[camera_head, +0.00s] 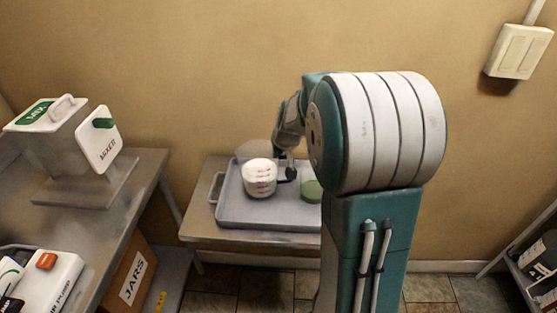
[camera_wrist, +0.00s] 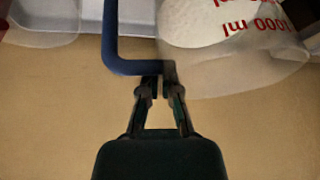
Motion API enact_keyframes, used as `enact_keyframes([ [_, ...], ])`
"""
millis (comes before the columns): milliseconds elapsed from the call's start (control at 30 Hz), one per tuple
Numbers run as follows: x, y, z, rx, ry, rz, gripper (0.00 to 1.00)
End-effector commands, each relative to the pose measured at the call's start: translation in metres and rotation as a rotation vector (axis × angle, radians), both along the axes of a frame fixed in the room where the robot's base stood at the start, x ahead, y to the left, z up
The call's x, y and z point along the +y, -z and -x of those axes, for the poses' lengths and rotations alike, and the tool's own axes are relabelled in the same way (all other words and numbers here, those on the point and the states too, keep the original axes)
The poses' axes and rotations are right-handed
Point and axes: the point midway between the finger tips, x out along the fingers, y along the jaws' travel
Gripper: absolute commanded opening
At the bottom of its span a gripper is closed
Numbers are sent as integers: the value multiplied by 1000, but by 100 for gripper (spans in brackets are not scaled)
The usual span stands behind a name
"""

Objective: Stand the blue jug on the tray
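The jug (camera_head: 260,180) is a see-through measuring vessel with red marks and a pale filling. It looks upright over the left part of the grey tray (camera_head: 228,219); whether its base touches the tray is unclear. In the wrist view the jug (camera_wrist: 215,25) shows red "1000 ml" lettering and a blue handle (camera_wrist: 109,35). My gripper (camera_wrist: 160,84) has its fingertips close together at the handle and appears shut on it. In the head view my gripper (camera_head: 288,174) is at the jug's right side, partly hidden by my arm.
A round green item (camera_head: 311,190) sits on the tray right of the jug. The tray lies on a low table (camera_head: 200,229) against the wall. A left bench (camera_head: 145,182) holds a mixer (camera_head: 98,140), with a JARS box (camera_head: 133,278) below. A switch box (camera_head: 519,50) is on the wall.

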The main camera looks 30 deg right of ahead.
Motion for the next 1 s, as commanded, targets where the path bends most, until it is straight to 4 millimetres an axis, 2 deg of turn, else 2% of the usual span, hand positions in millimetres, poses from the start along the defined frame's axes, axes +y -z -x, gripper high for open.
enact_keyframes([
  [100,0,19,1,3,1,-3,0],
  [167,0,25,1,2,2,-1,0],
  [467,0,28,1,1,1,-1,0],
  [567,0,29,2,3,1,-1,39],
  [600,0,29,2,4,1,-2,43],
  [1000,0,24,2,1,1,-1,43],
])
